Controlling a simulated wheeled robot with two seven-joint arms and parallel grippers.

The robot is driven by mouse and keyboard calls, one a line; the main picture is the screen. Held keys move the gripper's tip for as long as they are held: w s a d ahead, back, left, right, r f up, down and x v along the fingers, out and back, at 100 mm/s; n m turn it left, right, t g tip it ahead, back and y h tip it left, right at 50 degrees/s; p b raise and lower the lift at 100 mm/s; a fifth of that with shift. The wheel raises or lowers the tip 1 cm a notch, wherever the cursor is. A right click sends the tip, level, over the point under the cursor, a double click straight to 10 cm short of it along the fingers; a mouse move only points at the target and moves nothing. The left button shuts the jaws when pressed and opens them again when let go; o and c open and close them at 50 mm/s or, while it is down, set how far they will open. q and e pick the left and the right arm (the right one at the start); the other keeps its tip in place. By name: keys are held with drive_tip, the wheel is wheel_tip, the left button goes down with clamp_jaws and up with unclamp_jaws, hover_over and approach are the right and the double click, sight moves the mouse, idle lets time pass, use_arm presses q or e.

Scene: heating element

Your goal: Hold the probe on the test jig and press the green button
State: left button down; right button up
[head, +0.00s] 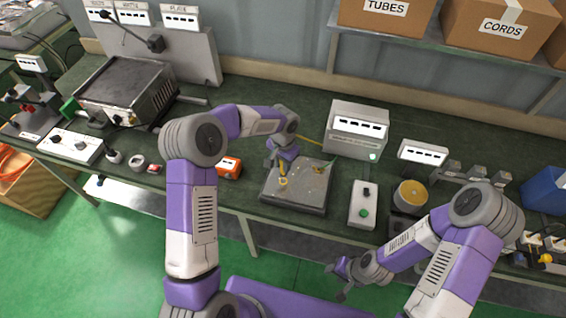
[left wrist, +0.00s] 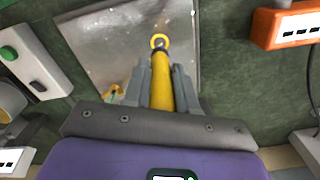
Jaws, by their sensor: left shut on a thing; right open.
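My left gripper (head: 283,160) is shut on a yellow probe (head: 283,183) and holds it over the test jig (head: 300,205), a grey metal plate on the bench. In the left wrist view the probe (left wrist: 161,85) points away between the fingers, its ring tip over the jig plate (left wrist: 105,45). I cannot tell whether the tip touches. The green button (head: 363,213) is on a white switch box (head: 361,194) right of the jig; it also shows in the left wrist view (left wrist: 8,53). My right gripper (head: 348,272) is open and empty, in front of the bench edge.
An orange meter (head: 229,167) sits left of the jig. A grey display unit (head: 356,128) stands behind it. A yellow-topped round item (head: 410,194) is right of the switch box. A large metal heater box (head: 127,90) stands at the left. Cardboard boxes (head: 385,15) are on a shelf above.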

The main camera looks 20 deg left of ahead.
idle(1.3)
clamp_jaws()
idle(1.6)
